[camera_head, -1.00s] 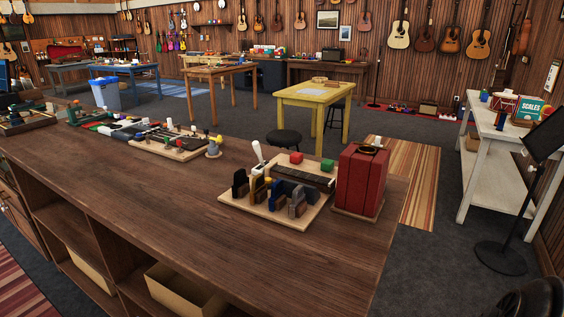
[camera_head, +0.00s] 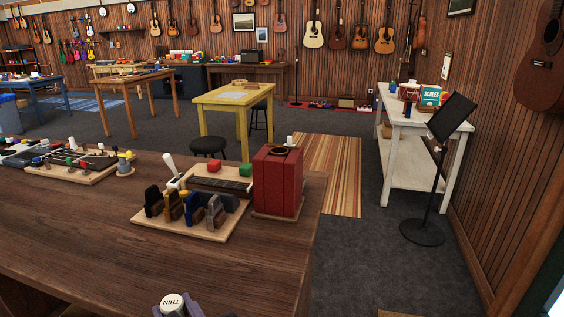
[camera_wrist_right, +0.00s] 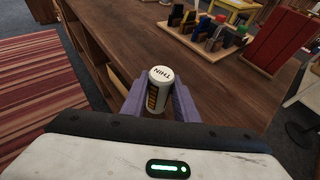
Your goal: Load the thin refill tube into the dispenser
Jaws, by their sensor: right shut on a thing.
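The thin refill tube (camera_wrist_right: 159,90) is a white-topped cylinder with "THIN" on its cap and a dark, striped side. My right gripper (camera_wrist_right: 160,98) is shut on it, with a purple-grey finger on each side. In the head view the tube's cap (camera_head: 173,303) shows at the bottom edge, in front of the wooden counter, with my right gripper (camera_head: 178,309) partly cut off. The red block-shaped unit (camera_head: 277,182) with a round dark opening on top, which looks like the dispenser, stands at the counter's right end, well away from the tube. My left gripper is out of view.
A wooden board (camera_head: 192,226) with several clamps stands left of the red unit. Another tool board (camera_head: 84,172) lies farther left. The counter's (camera_head: 230,270) near part is clear. A music stand (camera_head: 440,150) and a white table (camera_head: 408,170) stand to the right.

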